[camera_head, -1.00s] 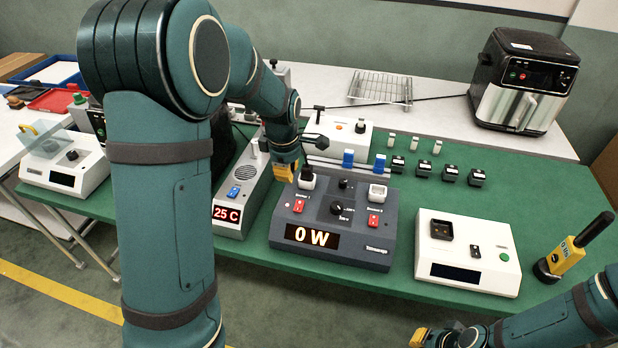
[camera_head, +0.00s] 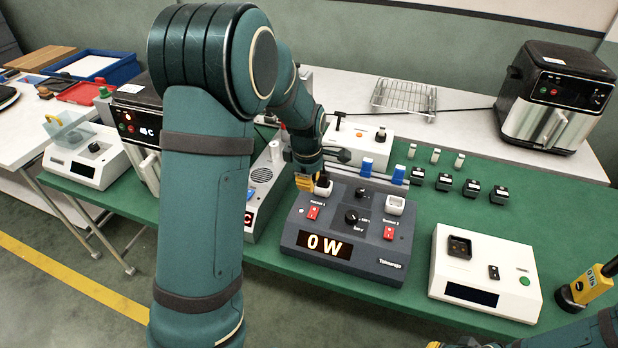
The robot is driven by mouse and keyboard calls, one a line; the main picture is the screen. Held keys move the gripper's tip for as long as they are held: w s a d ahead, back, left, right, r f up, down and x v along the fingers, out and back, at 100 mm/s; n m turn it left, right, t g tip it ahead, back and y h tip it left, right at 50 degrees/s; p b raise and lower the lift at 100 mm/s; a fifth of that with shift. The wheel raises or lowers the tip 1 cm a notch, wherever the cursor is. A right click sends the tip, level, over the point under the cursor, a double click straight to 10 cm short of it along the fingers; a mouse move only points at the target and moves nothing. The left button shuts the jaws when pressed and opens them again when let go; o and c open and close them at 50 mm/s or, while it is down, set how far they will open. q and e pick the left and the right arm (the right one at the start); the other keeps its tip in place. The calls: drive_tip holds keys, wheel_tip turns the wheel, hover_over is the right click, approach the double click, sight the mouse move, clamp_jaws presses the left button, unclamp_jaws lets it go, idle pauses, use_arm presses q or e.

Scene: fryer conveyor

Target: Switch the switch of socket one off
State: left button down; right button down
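The dark grey power box (camera_head: 300,252) stands on the green mat, and its display reads 0 W. The red switch of socket one (camera_head: 313,212) is on its left side, below a white plug (camera_head: 323,187) with a black cord end. The red switch of socket two (camera_head: 389,233) is on the right, below an empty-looking white socket (camera_head: 395,206). My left gripper (camera_head: 305,183) hangs at the box's back left edge, beside the plug and above the socket one switch. Its finger opening is hidden. My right gripper (camera_head: 437,345) barely shows at the bottom edge.
A grey speaker-like unit (camera_head: 262,175) stands left of the box, partly behind my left arm. A white device (camera_head: 440,283) stands to the right, with a yellow handheld tool (camera_head: 592,287) beyond it. Blue and black blocks stand behind the box.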

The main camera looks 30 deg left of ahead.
sight(311, 208)
use_arm(q)
drive_tip(key=f, duration=0.3)
drive_tip(key=f+b, duration=0.1)
drive_tip(key=f, duration=0.2)
drive_tip(key=w+f, duration=0.1)
drive_tip(key=f, duration=0.2)
drive_tip(key=shift+w+a+f+b, duration=0.1)
drive_tip(key=shift+a+f+b, duration=0.05)
drive_tip(key=shift+f+b, duration=0.2)
